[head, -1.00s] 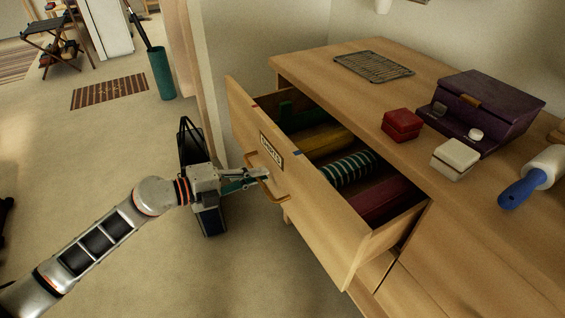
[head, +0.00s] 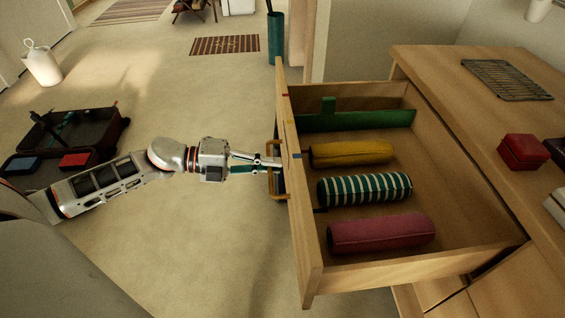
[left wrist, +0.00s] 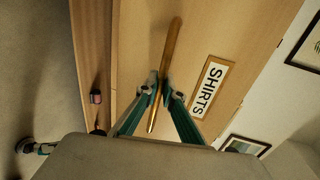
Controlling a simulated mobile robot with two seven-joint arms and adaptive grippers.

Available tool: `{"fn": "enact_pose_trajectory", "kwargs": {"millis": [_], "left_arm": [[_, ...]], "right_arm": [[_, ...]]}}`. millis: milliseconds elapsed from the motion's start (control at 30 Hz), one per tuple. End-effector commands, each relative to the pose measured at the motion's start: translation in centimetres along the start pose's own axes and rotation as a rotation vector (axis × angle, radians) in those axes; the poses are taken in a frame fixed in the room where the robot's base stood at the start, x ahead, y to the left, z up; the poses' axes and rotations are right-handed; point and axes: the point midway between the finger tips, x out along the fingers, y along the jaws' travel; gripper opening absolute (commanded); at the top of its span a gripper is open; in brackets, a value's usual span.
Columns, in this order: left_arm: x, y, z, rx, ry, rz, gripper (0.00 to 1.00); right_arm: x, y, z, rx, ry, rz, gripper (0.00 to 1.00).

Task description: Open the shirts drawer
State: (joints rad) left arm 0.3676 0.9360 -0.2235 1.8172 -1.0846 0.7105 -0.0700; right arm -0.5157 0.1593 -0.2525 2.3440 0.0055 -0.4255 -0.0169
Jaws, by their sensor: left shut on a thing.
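The shirts drawer (head: 308,238) is pulled well out of the wooden dresser in the head view. Inside it lie a yellow roll (head: 352,153), a green-and-white striped roll (head: 365,188) and a dark red roll (head: 381,232), with a green divider (head: 355,120) at the far end. My left gripper (head: 272,162) is at the drawer front, shut on the handle. In the left wrist view the fingers (left wrist: 162,92) close around the brass bar handle (left wrist: 173,45), beside the SHIRTS label (left wrist: 210,87). My right gripper is not in view.
An open suitcase (head: 107,130) lies on the floor at the left. A wire rack (head: 506,79) and a red box (head: 523,152) sit on the dresser top (head: 440,75). A teal bin (head: 276,38) stands behind the drawer.

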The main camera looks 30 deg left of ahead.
Motion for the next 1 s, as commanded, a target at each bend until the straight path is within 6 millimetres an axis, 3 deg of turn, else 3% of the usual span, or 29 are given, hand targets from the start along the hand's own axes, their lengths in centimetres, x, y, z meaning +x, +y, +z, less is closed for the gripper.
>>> {"fn": "enact_pose_trajectory", "kwargs": {"millis": [433,500,867,1000], "left_arm": [[-0.3,0.0,0.0,0.0,0.001,0.0,0.0],[-0.3,0.0,0.0,0.0,0.0,0.0,0.24],[-0.4,0.1,0.0,-0.001,0.0,0.0,0.24],[-1.4,0.2,0.0,-0.001,-0.001,0.003,0.24]], "right_arm": [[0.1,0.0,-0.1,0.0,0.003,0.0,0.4],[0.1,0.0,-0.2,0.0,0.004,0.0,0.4],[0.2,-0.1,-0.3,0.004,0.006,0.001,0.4],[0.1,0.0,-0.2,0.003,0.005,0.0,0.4]]}}
